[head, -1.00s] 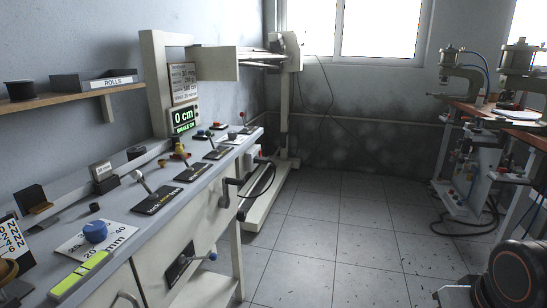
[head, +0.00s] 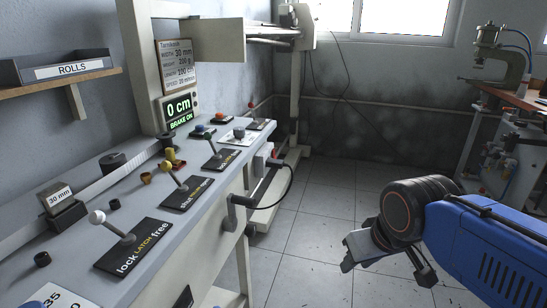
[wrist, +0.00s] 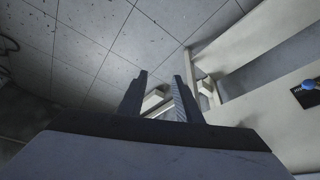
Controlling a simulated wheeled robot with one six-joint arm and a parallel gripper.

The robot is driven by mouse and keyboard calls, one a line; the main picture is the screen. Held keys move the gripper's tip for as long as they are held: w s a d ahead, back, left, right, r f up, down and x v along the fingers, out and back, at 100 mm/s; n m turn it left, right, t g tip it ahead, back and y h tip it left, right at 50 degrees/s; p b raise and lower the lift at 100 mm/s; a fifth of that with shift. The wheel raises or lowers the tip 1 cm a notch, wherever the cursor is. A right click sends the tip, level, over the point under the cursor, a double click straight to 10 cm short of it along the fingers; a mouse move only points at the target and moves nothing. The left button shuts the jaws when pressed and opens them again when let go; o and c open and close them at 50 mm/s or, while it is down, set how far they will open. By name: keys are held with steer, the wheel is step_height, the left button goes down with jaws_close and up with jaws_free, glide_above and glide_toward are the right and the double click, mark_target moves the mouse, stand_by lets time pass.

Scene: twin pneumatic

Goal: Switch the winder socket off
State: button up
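A white socket box (head: 262,160) is on the far front side of the bench in the head view. A red part (head: 274,162) shows at its right side, and a black cable loops down from there. Its switch is too small to make out, so I cannot tell its position. My gripper (head: 350,258) is in the air over the floor, right of the bench and well short of the socket. In the wrist view my gripper (wrist: 160,95) has two dark fingers standing apart with nothing between them. The socket cannot be made out in the wrist view.
The bench top carries levers on black plates, such as the white-knobbed latch lever (head: 118,232). A crank handle (head: 236,205) juts from the bench front, nearer than the socket. A display (head: 179,110) reads 0 cm, BRAKE ON. The tiled floor (head: 315,225) is clear beside the bench.

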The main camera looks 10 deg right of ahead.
steer(key=shift+w+r, duration=0.1)
jaws_close()
steer(key=w+r+m, duration=0.1)
steer(key=w+r, duration=0.3)
steer(key=w, duration=0.9)
steer(key=w+r+m+y, duration=0.1)
steer(key=w+r, duration=0.4)
steer(key=w, duration=0.9)
steer(key=w+r+m+t+y, duration=0.1)
steer(key=w+r+m, duration=0.2)
steer(key=w, duration=1.1)
steer(key=shift+r, duration=0.7)
